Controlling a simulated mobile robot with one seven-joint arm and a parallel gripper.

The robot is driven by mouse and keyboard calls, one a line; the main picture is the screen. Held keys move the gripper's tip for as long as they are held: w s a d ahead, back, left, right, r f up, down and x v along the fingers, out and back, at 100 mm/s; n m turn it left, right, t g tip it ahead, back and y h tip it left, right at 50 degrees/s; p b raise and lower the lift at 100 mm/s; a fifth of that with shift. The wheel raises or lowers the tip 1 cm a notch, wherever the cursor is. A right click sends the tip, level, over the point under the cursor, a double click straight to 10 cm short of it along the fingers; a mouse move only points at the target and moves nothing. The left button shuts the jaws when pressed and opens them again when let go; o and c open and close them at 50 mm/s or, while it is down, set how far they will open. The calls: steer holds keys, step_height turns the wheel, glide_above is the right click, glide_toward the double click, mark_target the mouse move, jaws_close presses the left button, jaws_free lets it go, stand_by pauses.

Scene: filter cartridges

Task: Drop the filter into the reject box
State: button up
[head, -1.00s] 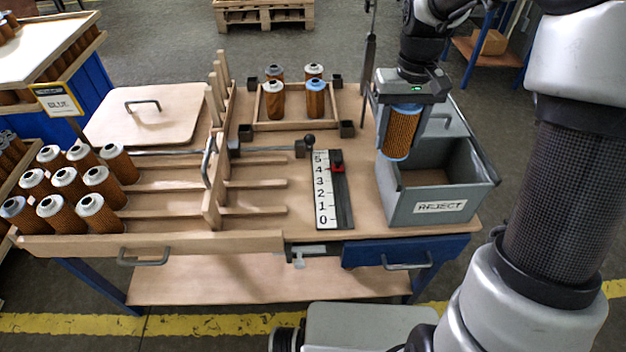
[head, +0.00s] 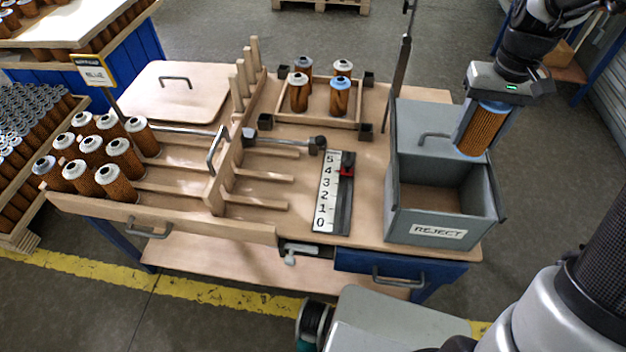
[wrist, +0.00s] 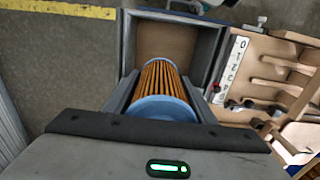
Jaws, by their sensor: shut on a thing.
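The filter (head: 482,130) has orange-brown pleats and blue end caps. My gripper (head: 484,138) is shut on it and holds it raised, near the back right of the reject box. The reject box (head: 402,228) is a grey bin with a white REJECT label, standing at the right end of the bench. Its front compartment is open, and the visible floor looks empty. In the wrist view, the filter (wrist: 160,105) sits between my fingers, with its far end toward the box opening (wrist: 178,45). Its exact height above the rim is hard to tell.
A grey lid with a handle (head: 434,134) covers the back of the box. A thin upright post (head: 398,75) stands to its left. A number scale (head: 327,195), a tray of filters (head: 318,122) and a rack of several filters (head: 95,160) occupy the bench.

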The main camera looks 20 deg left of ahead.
mark_target(467, 152)
step_height(467, 152, down, 6)
steer(key=b, duration=0.4)
steer(key=shift+r, duration=0.1)
steer(key=o, duration=1.2)
steer(key=shift+r, duration=0.1)
step_height(467, 152, up, 17)
steer(key=p, duration=0.2)
steer(key=shift+r+p, duration=0.2)
steer(key=shift+p, duration=0.1)
